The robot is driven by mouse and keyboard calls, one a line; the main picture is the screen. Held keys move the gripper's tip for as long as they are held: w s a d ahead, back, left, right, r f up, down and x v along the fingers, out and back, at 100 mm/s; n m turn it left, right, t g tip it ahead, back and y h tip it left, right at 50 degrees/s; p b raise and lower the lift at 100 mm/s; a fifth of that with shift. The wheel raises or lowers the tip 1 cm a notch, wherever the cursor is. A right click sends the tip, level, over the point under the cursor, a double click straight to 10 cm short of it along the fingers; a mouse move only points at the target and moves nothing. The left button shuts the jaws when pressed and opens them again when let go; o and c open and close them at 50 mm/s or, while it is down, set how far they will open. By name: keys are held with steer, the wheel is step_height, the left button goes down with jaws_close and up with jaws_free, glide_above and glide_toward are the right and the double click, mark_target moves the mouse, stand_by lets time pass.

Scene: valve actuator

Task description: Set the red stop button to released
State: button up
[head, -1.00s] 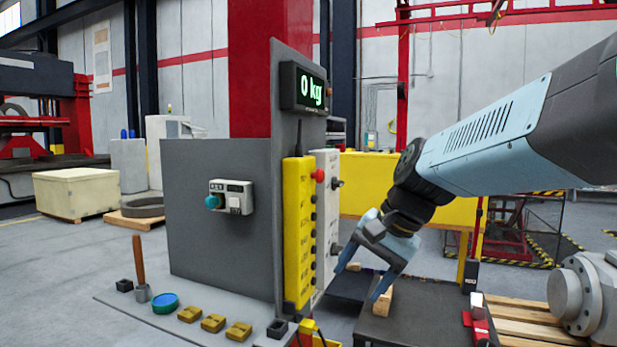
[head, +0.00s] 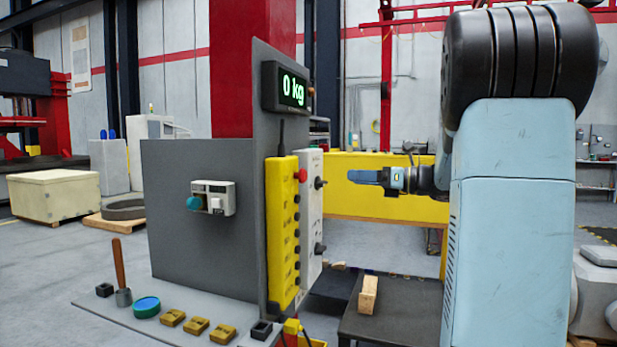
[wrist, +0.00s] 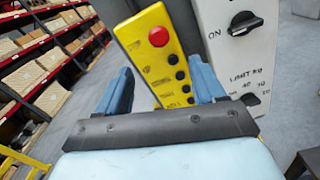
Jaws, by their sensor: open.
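The red stop button (wrist: 158,36) is a round red cap at the top of the yellow pendant (wrist: 151,60) in the wrist view. In the head view the red button (head: 302,175) shows near the top of the yellow pendant (head: 282,230), beside the white switch panel. My gripper (head: 364,177) is to the right of the pendant in the head view, level with the button and apart from it. In the wrist view my gripper's blue fingers (wrist: 160,90) are spread, with the pendant beyond and between them. Nothing is held. Whether the button is pressed in is too small to tell.
The white panel (wrist: 242,50) with black rotary knobs stands right beside the pendant. A grey upright board with a 0 kg display (head: 285,87) rises behind them.

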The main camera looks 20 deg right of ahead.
mark_target(306, 175)
steer(key=x, duration=1.3)
steer(key=shift+w+a, duration=0.15)
steer(key=shift+a, duration=0.1)
steer(key=shift+c, duration=0.4)
jaws_close()
